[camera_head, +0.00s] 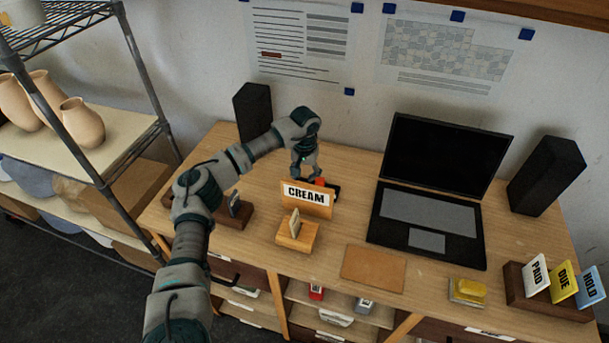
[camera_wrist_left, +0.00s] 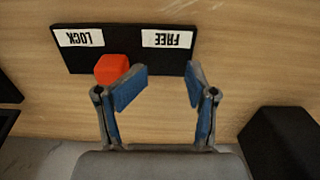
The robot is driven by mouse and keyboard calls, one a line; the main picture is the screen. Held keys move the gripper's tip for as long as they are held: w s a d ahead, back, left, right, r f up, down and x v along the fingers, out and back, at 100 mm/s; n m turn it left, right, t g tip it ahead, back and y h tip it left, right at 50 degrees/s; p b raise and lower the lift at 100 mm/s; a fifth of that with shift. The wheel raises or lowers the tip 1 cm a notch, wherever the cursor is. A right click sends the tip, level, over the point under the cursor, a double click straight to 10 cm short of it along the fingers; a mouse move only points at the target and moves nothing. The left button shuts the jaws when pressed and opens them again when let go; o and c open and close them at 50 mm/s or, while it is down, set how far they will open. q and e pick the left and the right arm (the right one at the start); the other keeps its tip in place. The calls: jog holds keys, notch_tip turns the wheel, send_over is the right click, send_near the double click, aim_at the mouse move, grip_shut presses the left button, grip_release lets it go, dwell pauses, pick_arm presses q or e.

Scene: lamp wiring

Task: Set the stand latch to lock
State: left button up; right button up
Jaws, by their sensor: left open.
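The stand latch is a black plate (camera_wrist_left: 122,58) with a white LOCK label (camera_wrist_left: 78,37) and a white FREE label (camera_wrist_left: 167,40), upside down in the wrist view. Its red knob (camera_wrist_left: 112,68) sits on the LOCK half, a little toward the middle. My left gripper (camera_wrist_left: 167,78) is open over the FREE half. The knob is outside the jaws, right beside the left-hand finger; I cannot tell if they touch. In the head view the gripper (camera_head: 307,172) is over the plate (camera_head: 333,190), with the red knob (camera_head: 320,182) partly visible behind the CREAM sign (camera_head: 306,197). My right gripper is not in view.
A laptop (camera_head: 428,220) stands right of the latch, a black speaker (camera_head: 253,112) behind it. A wooden holder (camera_head: 297,235) and a brown mat (camera_head: 373,269) lie in front. A card rack (camera_head: 545,305) is at far right. A shelf (camera_head: 120,150) stands at left.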

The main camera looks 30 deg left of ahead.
pick_arm(q)
jog(key=shift+a+r+p, duration=0.2)
jog(key=shift+r+p, duration=0.15)
jog(key=shift+r, duration=0.2)
jog(key=shift+a+r+p, duration=0.2)
jog(key=shift+r+p, duration=0.15)
jog(key=shift+r, duration=0.2)
jog(key=shift+d+r+p, duration=0.25)
jog(key=shift+r+p, duration=0.15)
jog(key=shift+r, duration=0.2)
jog(key=shift+d+r+p, duration=0.25)
jog(key=shift+r+p, duration=0.1)
jog(key=shift+r, duration=0.2)
jog(key=shift+d+r+p, duration=0.2)
jog(key=shift+r+p, duration=0.25)
jog(key=shift+r, duration=0.2)
notch_tip(320, 180, up, 14)
jog(key=p, duration=1.1)
jog(key=shift+a+f, duration=0.15)
jog(key=shift+a, duration=0.1)
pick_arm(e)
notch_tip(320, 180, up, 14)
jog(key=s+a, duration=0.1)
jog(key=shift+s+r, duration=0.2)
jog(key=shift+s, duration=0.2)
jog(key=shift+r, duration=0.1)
